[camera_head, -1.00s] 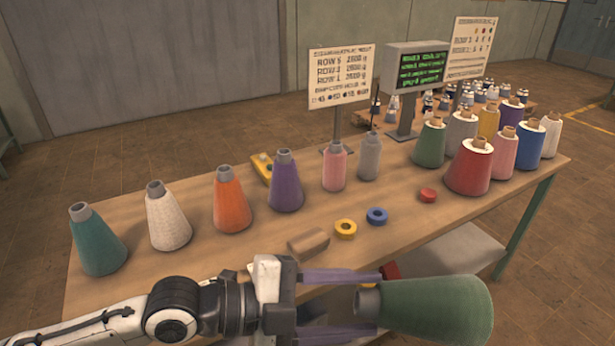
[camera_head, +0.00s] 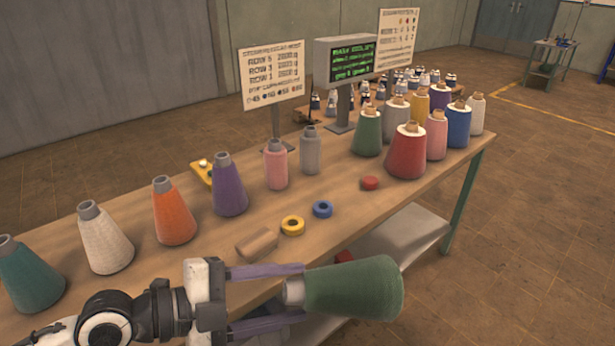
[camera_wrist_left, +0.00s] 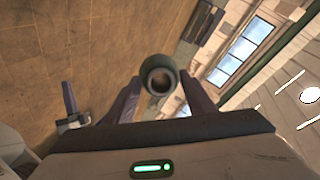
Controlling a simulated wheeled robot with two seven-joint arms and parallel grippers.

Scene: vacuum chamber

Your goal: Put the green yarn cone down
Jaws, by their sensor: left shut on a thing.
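The green yarn cone (camera_head: 354,288) lies tipped on its side in the air, in front of the table's front edge, its wide base pointing right. My left gripper (camera_head: 292,294) is shut on its narrow grey tip end. In the left wrist view the cone's round tube end (camera_wrist_left: 159,76) shows between the two fingers. The wooden table (camera_head: 335,205) stands behind the held cone. Another green cone (camera_head: 367,134) stands upright on the table among the group at the right.
A row of cones runs along the table, from the teal one (camera_head: 30,275) to the grey one (camera_head: 310,152). A red cone (camera_head: 407,153) stands at the right. Blue tape (camera_head: 322,209), yellow tape (camera_head: 292,226) and a brown block (camera_head: 257,244) lie near the front edge.

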